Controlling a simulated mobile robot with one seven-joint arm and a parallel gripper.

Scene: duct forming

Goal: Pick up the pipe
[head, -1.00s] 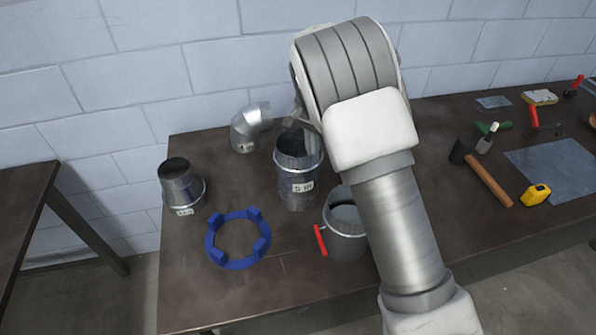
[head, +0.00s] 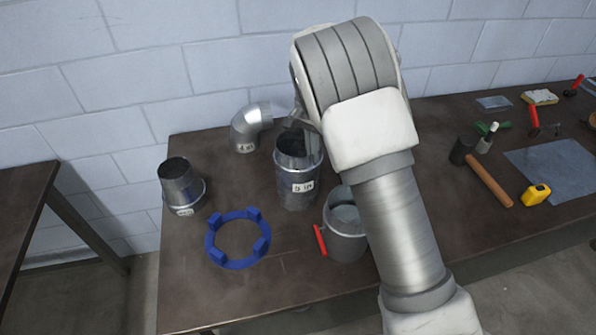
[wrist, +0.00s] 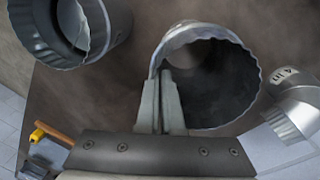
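The pipe (head: 297,185) is a shiny metal cylinder with a crimped rim and a "5 in" label. It stands upright on the dark table in the head view. In the wrist view its open mouth (wrist: 222,85) faces the camera. My gripper (wrist: 161,82) is at the near left of the rim, its two fingers close together with the pipe wall between them. In the head view the gripper (head: 306,128) reaches down at the pipe's top, and my arm partly hides it.
A metal elbow (head: 246,128) stands close behind the pipe, and a bucket-like can with a red handle (head: 346,228) stands in front. A blue ring (head: 210,245) and a reducer (head: 181,187) are at left. A mallet (head: 488,180) and other tools lie right.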

